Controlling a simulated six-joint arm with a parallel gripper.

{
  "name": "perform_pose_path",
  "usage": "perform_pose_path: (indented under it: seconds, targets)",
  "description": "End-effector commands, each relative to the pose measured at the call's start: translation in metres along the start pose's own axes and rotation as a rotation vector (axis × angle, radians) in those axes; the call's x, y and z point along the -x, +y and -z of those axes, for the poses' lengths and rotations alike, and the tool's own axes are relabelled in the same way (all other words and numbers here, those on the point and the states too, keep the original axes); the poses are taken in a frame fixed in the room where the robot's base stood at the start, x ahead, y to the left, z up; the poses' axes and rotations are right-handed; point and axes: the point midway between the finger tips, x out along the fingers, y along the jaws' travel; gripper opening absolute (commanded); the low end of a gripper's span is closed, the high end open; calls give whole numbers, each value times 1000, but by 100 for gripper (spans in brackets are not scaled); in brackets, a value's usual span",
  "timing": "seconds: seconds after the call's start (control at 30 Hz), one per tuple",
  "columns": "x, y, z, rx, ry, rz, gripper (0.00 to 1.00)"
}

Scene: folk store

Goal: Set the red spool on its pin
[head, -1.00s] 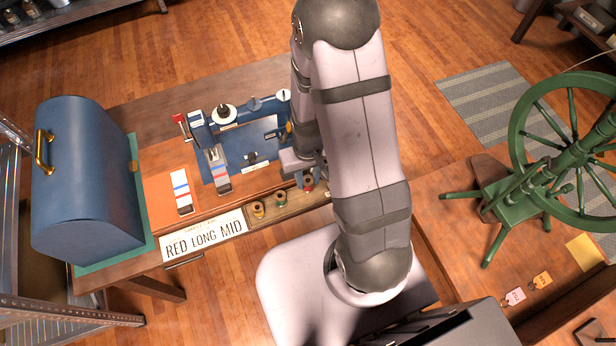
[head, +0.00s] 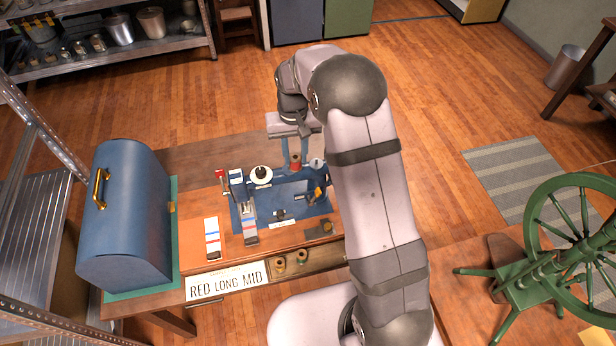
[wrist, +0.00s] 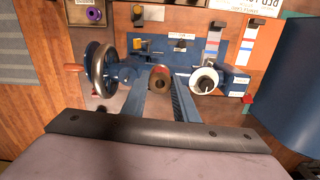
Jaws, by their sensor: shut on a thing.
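My gripper (head: 295,156) is shut on the red spool (head: 295,163) and holds it upright near the blue sewing machine (head: 287,189). In the wrist view the spool (wrist: 159,79) shows end-on between the two blue fingers, over or close to the machine's arm. It lies between the large handwheel (wrist: 101,70) and a white round part (wrist: 205,80). The spool pin cannot be made out; the spool and fingers may hide it. I cannot tell whether the spool touches the machine.
A tray (head: 322,258) at the table's front edge holds other spools. A sign (head: 227,283) reads "RED LONG MID". A blue domed case (head: 125,215) stands at the left. Striped cards (head: 213,238) lie left of the machine. A purple spool (wrist: 94,14) shows in the wrist view.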

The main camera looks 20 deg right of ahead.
Motion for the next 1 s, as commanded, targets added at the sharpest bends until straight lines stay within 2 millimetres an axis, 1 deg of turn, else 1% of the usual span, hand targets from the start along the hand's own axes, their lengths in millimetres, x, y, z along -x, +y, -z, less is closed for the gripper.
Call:
perform_pose_path:
  seconds: [0.03, 0.2, 0.3, 0.4, 0.67, 1.0]
  targets:
    - [14, -4, 6, 2, 3, 0, 16]
    - [39, -13, 18, -1, 2, -1, 16]
    - [48, -16, 21, -2, 2, -1, 16]
    - [52, -17, 23, -2, 3, -1, 16]
    - [49, -18, 23, -2, 2, -1, 16]
    - [27, -18, 23, -2, 2, -1, 16]
